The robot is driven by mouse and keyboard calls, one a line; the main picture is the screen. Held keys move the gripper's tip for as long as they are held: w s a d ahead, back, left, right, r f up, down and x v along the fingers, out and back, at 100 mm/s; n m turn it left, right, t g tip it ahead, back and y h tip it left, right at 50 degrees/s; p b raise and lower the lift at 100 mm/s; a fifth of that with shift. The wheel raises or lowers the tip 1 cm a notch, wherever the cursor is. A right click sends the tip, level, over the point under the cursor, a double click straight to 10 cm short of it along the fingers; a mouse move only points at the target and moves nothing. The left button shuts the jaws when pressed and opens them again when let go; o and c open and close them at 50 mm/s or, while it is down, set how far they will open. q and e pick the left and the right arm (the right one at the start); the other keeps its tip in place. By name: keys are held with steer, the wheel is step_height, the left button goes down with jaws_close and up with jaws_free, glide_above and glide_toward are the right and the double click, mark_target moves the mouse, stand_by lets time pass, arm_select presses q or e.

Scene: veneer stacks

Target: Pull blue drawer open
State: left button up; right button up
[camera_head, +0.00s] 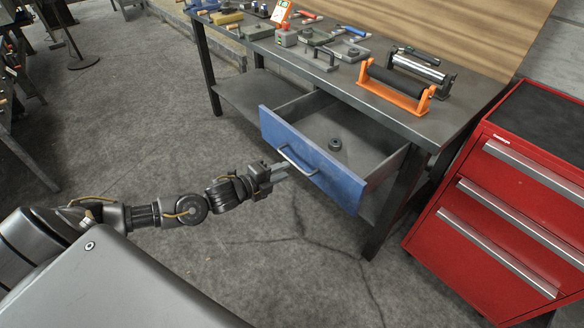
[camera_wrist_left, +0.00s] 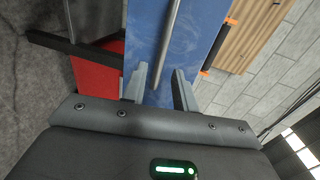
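The blue drawer (camera_head: 312,158) stands pulled out from under the workbench, its inside visible from above. Its silver bar handle (camera_head: 296,160) runs along the blue front. My left gripper (camera_head: 284,169) is at the handle, in front of the drawer. In the left wrist view, the two fingers (camera_wrist_left: 160,85) are apart, with gaps to either side of the handle (camera_wrist_left: 168,45), whose lower end shows between them. The fingers do not appear closed on it; whether either touches it I cannot tell. The blue front (camera_wrist_left: 200,40) is close behind. My right gripper is not in view.
A dark round part (camera_head: 335,144) lies in the drawer. The workbench (camera_head: 345,90) carries tools and an orange roller stand (camera_head: 398,92). A red tool cabinet (camera_head: 500,200) stands at the right. Open concrete floor (camera_head: 130,130) lies left of the drawer.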

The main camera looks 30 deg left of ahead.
arm_select(q)
steer(key=v, duration=0.4)
steer(key=shift+s+a, duration=0.1)
steer(key=shift+s, duration=0.15)
stand_by(0.3)
